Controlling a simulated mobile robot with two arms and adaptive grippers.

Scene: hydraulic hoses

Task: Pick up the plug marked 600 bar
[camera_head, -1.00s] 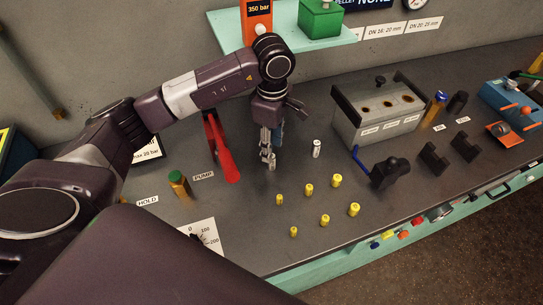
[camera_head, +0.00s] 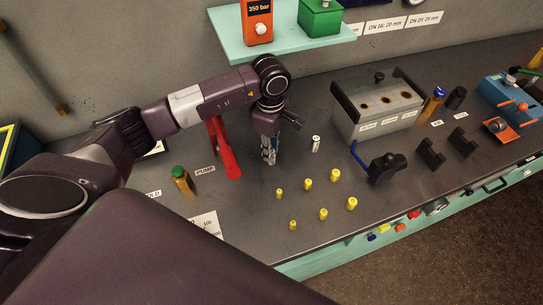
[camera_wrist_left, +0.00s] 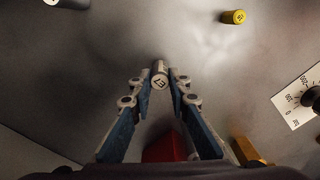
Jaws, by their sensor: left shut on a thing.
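My left gripper (camera_head: 269,157) points down at the bench, left of the white-and-dark plug (camera_head: 315,143). In the left wrist view its fingertips (camera_wrist_left: 161,80) are shut on a small grey plug (camera_wrist_left: 159,70) with a mark on its end. That mark is too small to read surely. In the head view the fingers mostly hide this plug. Several yellow plugs (camera_head: 308,184) stand on the bench in front of the gripper. One yellow plug (camera_wrist_left: 234,17) shows in the left wrist view. I cannot read a 600 bar mark anywhere. My right gripper is out of view.
A red pump handle (camera_head: 223,150) stands close left of the gripper. A green-capped yellow bottle (camera_head: 183,181) is nearer left. A grey block with ports (camera_head: 377,113) and dark cradles (camera_head: 430,155) stand right. A teal shelf (camera_head: 285,44) is behind.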

